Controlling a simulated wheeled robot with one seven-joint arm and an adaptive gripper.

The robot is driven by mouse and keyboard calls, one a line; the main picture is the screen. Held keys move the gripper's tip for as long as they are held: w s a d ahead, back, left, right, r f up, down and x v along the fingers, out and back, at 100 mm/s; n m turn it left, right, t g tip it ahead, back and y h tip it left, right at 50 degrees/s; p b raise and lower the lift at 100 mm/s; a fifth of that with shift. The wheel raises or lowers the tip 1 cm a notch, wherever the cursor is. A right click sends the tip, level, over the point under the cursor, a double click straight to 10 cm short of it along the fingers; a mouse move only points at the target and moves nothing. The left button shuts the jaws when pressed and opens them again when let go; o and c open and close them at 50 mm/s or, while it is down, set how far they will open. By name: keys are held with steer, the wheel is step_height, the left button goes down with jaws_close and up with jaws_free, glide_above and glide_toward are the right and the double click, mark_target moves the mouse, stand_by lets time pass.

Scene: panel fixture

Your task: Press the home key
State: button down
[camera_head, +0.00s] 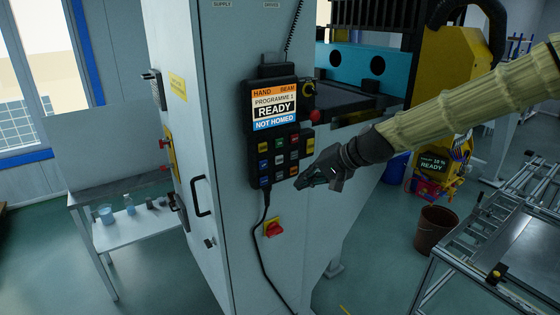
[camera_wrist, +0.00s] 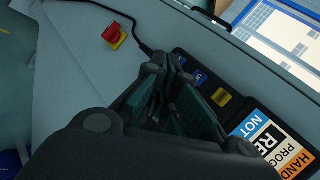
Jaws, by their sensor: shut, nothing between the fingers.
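A black hand pendant (camera_head: 253,140) hangs on the front of the grey cabinet. Its screen (camera_head: 274,107) reads HAND BEAM, PROGRAMME 1, READY, NOT HOMED. Below the screen are rows of small coloured keys (camera_head: 279,160); their legends are too small to read, so I cannot tell which is the home key. My gripper (camera_head: 301,184) is shut and empty, its tip just right of the lower keys; I cannot tell if it touches the pendant. In the wrist view the shut fingers (camera_wrist: 160,65) cover part of the keypad, with blue and yellow keys (camera_wrist: 221,97) showing beside them.
A red rotary switch on a yellow plate (camera_head: 273,229) sits below the pendant, and it also shows in the wrist view (camera_wrist: 114,36). The pendant's cable (camera_head: 261,235) hangs down the cabinet (camera_head: 225,240). A red button (camera_head: 314,116) is right of the screen. A brown bucket (camera_head: 434,229) stands on the floor.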

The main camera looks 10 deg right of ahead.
mark_target(279, 160)
steer(key=shift+w, duration=0.15)
steer(key=shift+w+a+b, duration=0.15)
steer(key=shift+w+a, duration=0.35)
steer(key=shift+w, duration=0.85)
steer(key=shift+w+a+b, duration=0.1)
steer(key=shift+w+a, duration=0.4)
steer(key=shift+w, duration=0.8)
steer(key=shift+w+a+b, duration=0.15)
steer(key=shift+w+a, duration=0.35)
steer(key=shift+w, duration=0.85)
steer(key=shift+w+a, duration=0.1)
steer(key=shift+w, duration=0.1)
steer(key=shift+w, duration=0.2)
